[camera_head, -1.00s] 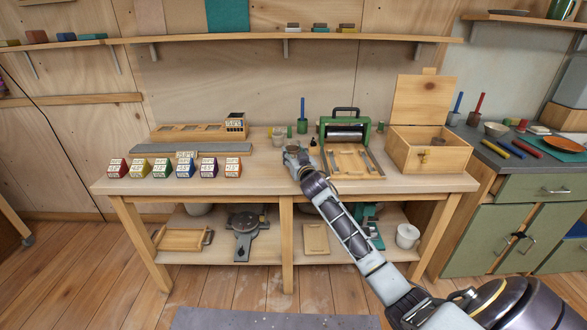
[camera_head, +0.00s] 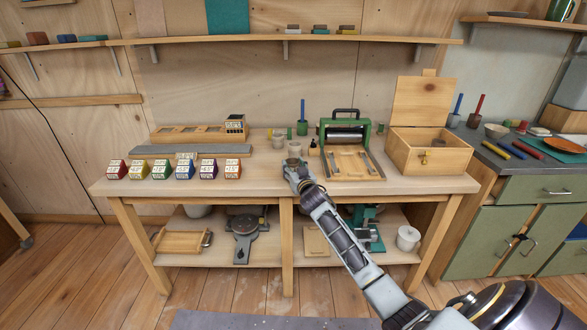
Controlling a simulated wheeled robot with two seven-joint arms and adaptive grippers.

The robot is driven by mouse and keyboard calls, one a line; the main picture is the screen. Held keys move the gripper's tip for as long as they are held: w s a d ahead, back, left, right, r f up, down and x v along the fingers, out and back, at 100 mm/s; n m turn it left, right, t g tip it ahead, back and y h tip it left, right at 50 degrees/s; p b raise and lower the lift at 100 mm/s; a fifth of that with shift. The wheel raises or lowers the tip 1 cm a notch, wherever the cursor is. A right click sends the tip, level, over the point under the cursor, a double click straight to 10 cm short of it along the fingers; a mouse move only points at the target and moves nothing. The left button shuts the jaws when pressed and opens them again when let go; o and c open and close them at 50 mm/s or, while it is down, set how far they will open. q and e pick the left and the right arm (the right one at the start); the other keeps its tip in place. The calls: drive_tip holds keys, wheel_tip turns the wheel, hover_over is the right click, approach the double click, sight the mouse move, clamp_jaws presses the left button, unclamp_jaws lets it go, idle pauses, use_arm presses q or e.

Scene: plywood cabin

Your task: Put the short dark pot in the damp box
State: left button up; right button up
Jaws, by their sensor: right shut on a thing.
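My right gripper (camera_head: 293,167) is over the front middle of the bench, left of the green press. It is shut on a small dark round thing (camera_head: 293,161), which looks like a short dark pot; the gripper hides most of it. The wooden box (camera_head: 405,156) stands at the right of the bench with its lid (camera_head: 424,101) raised. Its front wall hides its floor, and no pot shows in it. A pale cup (camera_head: 278,141) and a grey pot (camera_head: 295,149) stand behind the gripper. My left gripper is not in view.
The green press (camera_head: 345,130) with its wooden bed stands between the gripper and the box. Several coloured labelled blocks (camera_head: 184,170) line the bench's left front. A wooden rack (camera_head: 198,132) is behind them. Bare bench top (camera_head: 262,183) lies left of the gripper.

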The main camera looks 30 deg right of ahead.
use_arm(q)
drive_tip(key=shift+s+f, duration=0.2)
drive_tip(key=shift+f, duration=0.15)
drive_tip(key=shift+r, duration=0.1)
use_arm(e)
drive_tip(key=shift+f, duration=0.2)
drive_tip(key=o, duration=0.8)
drive_tip(key=shift+o, duration=1.4)
use_arm(q)
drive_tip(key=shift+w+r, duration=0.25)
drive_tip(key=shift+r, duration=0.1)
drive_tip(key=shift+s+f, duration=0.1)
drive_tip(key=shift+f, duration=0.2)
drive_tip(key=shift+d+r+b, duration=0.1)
drive_tip(key=shift+b, duration=0.3)
